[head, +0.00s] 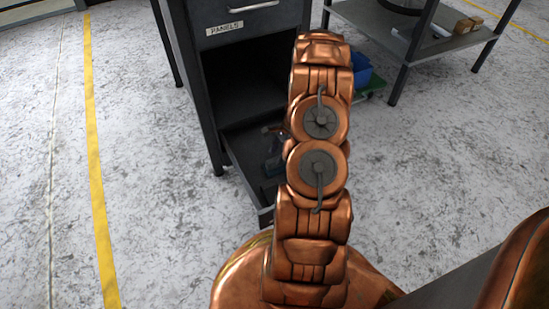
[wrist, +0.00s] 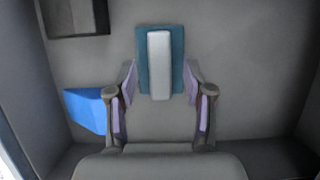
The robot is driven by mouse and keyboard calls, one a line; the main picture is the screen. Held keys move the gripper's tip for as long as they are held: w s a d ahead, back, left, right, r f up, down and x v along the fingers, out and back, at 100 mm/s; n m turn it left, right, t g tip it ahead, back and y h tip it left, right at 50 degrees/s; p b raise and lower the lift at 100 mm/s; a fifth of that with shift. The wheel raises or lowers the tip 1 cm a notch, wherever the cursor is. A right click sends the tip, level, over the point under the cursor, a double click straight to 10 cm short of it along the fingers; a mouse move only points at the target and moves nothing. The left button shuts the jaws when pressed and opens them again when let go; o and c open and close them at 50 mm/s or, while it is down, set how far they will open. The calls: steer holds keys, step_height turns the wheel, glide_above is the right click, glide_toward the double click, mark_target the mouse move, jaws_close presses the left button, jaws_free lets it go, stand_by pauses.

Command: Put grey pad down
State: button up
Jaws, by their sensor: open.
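In the wrist view, a light grey pad (wrist: 159,65) lies along a teal rectangular piece (wrist: 144,45), against a grey surface. My gripper (wrist: 160,82) is open, its purple-lined fingers on either side of the pad's near end. The fingers look apart from the grey pad; I cannot tell whether they touch the teal edges.
A blue object (wrist: 86,108) is left of my fingers in the wrist view, and a dark box shape (wrist: 78,17) is at upper left. A shelf table (head: 405,35) and a blue bin (head: 361,72) stand behind the arm. The floor at left is clear.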

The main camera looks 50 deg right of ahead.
steer(key=p+v, duration=0.3)
steer(key=v, duration=0.5)
steer(key=s+a+r+n+g, duration=0.1)
steer(key=a+r+n+g, duration=0.2)
steer(key=a+r+n, duration=1.2)
steer(key=s+a+r+h, duration=0.1)
steer(key=s+a+r, duration=0.2)
steer(key=a, duration=0.3)
steer(key=s+a+r+g, duration=0.1)
steer(key=s+a+r, duration=0.2)
steer(key=a, duration=0.2)
steer(key=s+a+r+h, duration=0.1)
steer(key=s+a+r, duration=0.2)
steer(key=a, duration=0.3)
steer(key=s+a+r+n, duration=0.1)
steer(key=s+n, duration=0.1)
steer(key=s, duration=0.2)
steer(key=s+a+r+n+h, duration=0.1)
steer(key=s+a+n, duration=0.1)
steer(key=s, duration=0.3)
steer(key=s+a+r+n+g+h, duration=0.1)
steer(key=s+n, duration=0.2)
steer(key=s, duration=0.2)
steer(key=shift+a+r+b, duration=0.2)
steer(key=shift+a+b, duration=0.1)
steer(key=shift+r, duration=0.15)
